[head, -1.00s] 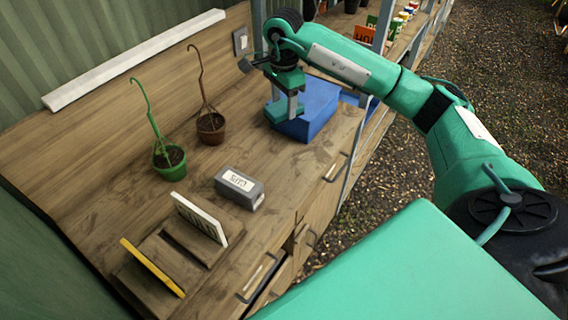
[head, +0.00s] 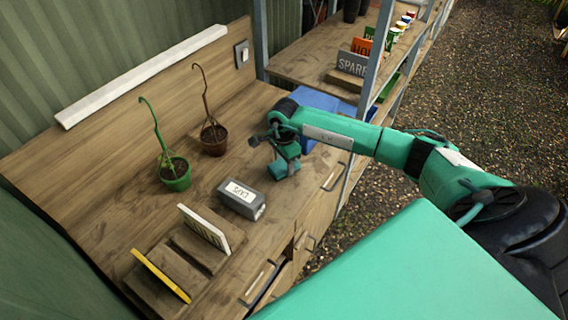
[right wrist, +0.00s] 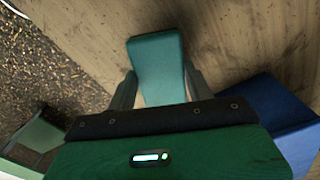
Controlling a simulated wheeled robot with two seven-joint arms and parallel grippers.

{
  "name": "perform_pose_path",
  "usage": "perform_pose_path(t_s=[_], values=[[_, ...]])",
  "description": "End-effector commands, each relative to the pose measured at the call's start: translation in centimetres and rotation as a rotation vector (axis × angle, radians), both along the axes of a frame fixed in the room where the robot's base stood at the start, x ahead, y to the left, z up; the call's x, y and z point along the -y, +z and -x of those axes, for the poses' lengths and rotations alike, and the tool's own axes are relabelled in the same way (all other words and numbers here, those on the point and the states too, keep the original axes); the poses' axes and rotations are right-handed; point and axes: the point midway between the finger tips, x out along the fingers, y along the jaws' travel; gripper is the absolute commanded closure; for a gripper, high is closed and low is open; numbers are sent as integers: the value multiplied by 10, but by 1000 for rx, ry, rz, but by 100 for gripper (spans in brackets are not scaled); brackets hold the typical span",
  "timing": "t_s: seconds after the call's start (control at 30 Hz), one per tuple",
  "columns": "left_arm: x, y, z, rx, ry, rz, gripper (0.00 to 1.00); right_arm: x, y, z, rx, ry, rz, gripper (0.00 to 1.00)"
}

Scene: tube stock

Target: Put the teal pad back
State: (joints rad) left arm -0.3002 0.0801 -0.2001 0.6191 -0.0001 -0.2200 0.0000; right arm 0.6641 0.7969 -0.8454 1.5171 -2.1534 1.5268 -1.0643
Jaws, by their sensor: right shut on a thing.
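The teal pad (right wrist: 156,62) is between the fingers of my right gripper (right wrist: 158,92) in the right wrist view, its far end sticking out beyond them. In the head view the pad (head: 284,170) shows small under my right gripper (head: 285,152), over the right part of the bench. A wooden rack (head: 182,262) lies at the near left of the bench. It holds a yellow pad (head: 160,276) at its left and a white pad (head: 204,229) at its right, with a gap between them. My left gripper is out of view.
A grey labelled box (head: 241,200) sits between the rack and my right gripper. A green pot (head: 175,174) and a brown pot (head: 213,139) with bent stems stand farther back. A blue box (head: 312,100) is behind my right arm; it also shows in the wrist view (right wrist: 262,105).

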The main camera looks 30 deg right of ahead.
Motion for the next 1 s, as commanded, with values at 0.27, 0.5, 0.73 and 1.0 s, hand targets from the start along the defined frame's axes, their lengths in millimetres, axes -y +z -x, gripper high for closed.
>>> perform_pose_path(t_s=[0.27,0.5,0.73,1.0], values=[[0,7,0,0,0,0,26,0,-21,0,1,1,0,66],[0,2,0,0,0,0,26,0,-25,0,0,1,1,66],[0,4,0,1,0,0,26,0,-23,0,0,1,1,26],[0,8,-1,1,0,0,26,0,-20,0,0,0,0,26]])
